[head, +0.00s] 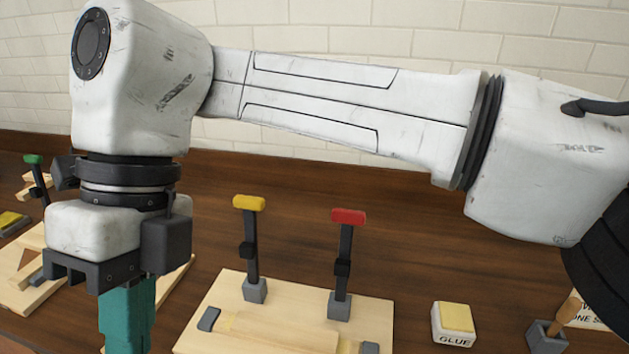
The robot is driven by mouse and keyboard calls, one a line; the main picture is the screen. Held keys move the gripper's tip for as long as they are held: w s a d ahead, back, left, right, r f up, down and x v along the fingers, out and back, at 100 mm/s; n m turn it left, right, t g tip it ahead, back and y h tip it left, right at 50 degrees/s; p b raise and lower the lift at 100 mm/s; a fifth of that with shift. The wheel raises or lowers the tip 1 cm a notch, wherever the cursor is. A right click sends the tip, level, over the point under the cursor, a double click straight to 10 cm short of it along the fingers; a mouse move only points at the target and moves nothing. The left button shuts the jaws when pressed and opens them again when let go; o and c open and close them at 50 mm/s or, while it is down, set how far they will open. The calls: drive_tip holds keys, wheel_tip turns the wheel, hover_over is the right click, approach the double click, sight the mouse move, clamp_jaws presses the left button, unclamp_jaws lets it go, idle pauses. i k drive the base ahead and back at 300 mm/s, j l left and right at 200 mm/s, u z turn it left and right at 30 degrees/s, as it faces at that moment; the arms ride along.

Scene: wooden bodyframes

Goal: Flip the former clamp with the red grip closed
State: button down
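The clamp with the red grip (348,217) stands at the right of the pale wooden former (372,313). Its dark lever (343,270) points upright from a grey base block (339,306). My gripper (127,330) hangs at the lower left, pointing down, well to the left of the red grip and apart from it. A teal part shows below its dark body; I cannot tell whether this is the fingers or something held. The lower end of it is near the picture's bottom edge, and the finger gap is not visible.
A second clamp with a yellow grip (249,203) stands upright between my gripper and the red one. A glue box (453,325) and a small grey holder (547,338) are on the right. Another wooden frame and a green-gripped lever (34,160) are at left. My arm spans the top.

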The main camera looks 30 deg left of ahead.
sight(347, 219)
drive_tip(key=i, duration=1.45)
